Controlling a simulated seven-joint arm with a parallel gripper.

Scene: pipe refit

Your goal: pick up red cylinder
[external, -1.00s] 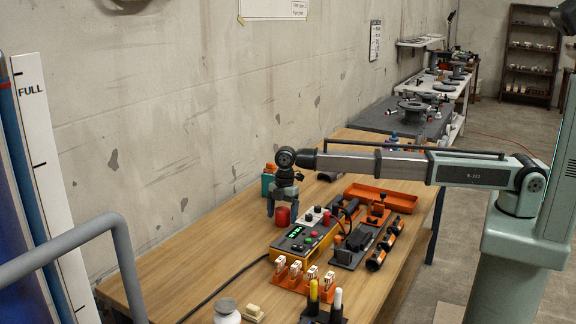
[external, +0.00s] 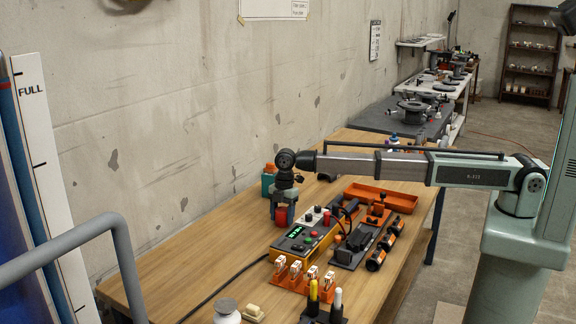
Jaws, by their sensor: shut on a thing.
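The red cylinder (external: 282,215) stands on the wooden workbench, just left of the yellow control box. My gripper (external: 282,214) points down over it from the end of my arm. Its fingers are shut on the cylinder, one on each side, and hide part of it. The cylinder looks upright and at about bench height; I cannot tell whether it touches the bench.
The yellow control box (external: 302,238) with buttons is close on the right. A teal container (external: 268,181) stands behind my gripper. An orange tray (external: 381,197) and dark tool holders lie further right. The bench's left side is mostly clear.

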